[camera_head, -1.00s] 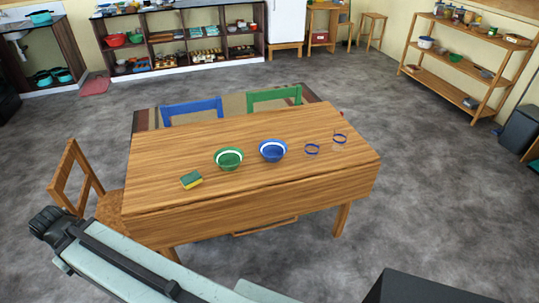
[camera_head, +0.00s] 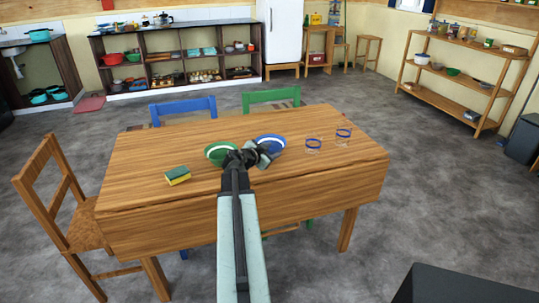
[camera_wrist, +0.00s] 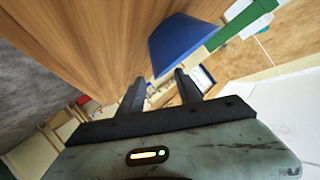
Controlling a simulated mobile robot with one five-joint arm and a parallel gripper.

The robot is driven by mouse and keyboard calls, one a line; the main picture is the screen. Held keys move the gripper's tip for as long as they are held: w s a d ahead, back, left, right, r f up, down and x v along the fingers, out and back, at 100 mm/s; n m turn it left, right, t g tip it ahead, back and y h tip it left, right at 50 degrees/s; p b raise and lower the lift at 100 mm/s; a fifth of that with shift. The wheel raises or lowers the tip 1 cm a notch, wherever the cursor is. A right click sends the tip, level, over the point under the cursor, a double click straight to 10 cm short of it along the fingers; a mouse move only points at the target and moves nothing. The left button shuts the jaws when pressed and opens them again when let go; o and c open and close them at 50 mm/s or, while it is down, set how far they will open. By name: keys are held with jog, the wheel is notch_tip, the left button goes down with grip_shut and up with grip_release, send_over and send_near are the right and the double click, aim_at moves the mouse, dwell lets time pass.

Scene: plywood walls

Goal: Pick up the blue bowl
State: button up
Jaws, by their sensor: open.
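The blue bowl (camera_head: 271,143) stands upright on the wooden table (camera_head: 140,155), partly hidden behind my gripper in the head view. In the wrist view the blue bowl (camera_wrist: 183,43) shows just beyond the fingers, towards the upper right. My gripper (camera_wrist: 160,88) is open, its two dark fingers apart with nothing between them. In the head view my gripper (camera_head: 262,155) is over the table in front of the bowls, close to the blue one. Whether it touches the bowl cannot be told.
A green bowl (camera_head: 216,150) stands just left of the blue one, partly covered by my arm. A yellow-green sponge (camera_head: 178,175) lies at the left. Wooden, blue and green chairs surround the table.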

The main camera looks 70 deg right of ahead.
aim_at(281, 150)
jog(key=b+x, duration=0.2)
jog(key=x, duration=0.5)
jog(key=shift+s+d+f+b, duration=0.15)
jog(key=shift+d+b, duration=0.15)
jog(key=shift+d, duration=0.05)
jog(key=shift+a, duration=0.1)
grip_shut()
